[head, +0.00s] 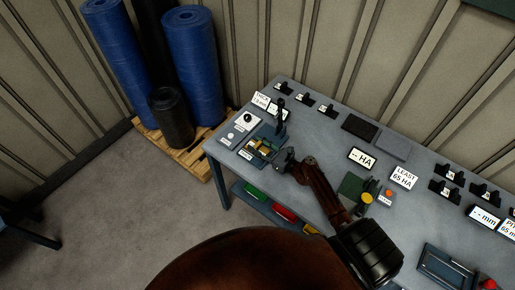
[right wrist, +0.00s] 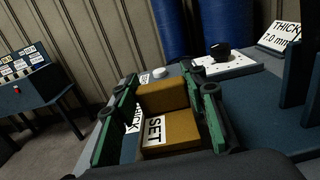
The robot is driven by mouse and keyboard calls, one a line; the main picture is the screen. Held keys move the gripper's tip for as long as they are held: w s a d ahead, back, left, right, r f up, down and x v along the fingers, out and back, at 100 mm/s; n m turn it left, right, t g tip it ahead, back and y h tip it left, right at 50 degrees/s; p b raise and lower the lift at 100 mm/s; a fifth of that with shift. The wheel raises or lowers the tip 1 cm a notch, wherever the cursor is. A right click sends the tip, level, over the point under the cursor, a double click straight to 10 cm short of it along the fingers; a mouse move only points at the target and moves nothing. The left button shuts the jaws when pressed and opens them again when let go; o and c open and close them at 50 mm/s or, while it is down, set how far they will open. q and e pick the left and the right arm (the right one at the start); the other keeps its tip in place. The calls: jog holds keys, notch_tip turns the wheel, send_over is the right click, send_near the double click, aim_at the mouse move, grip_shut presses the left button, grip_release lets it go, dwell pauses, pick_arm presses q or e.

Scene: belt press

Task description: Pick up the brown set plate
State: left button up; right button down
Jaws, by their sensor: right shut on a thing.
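The brown set plate (right wrist: 172,134) is a brown, stepped piece with a white SET label. In the head view the brown set plate (head: 264,149) is small, at the blue fixture (head: 256,139) near the bench's left end. My right gripper (head: 280,155) reaches it from the right. In the right wrist view, the green-lined fingers of my right gripper (right wrist: 164,78) stand on both sides of the plate, shut on it. The plate appears low at the fixture; I cannot tell whether it is clear of it. My left gripper is not in view.
The grey bench (head: 318,126) carries several labels and black holders. A lever (head: 281,103) stands behind the fixture. A white dial panel (head: 245,120) is to its left. Blue rolls (head: 193,65) stand on a pallet (head: 186,153) beyond the bench's left end.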

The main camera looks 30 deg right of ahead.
aim_at(257, 144)
jog(key=shift+w+r, duration=0.1)
jog(key=shift+r, duration=0.15)
jog(key=shift+r, duration=0.25)
notch_tip(257, 144, up, 2)
jog(key=shift+r, duration=0.2)
jog(key=s+a+r+p, duration=0.4)
jog(key=s+a+r, duration=0.3)
jog(key=s, duration=0.5)
notch_tip(257, 144, up, 3)
jog(key=shift+f+p, duration=0.1)
jog(key=shift+p, duration=0.3)
jog(key=shift+s, duration=0.1)
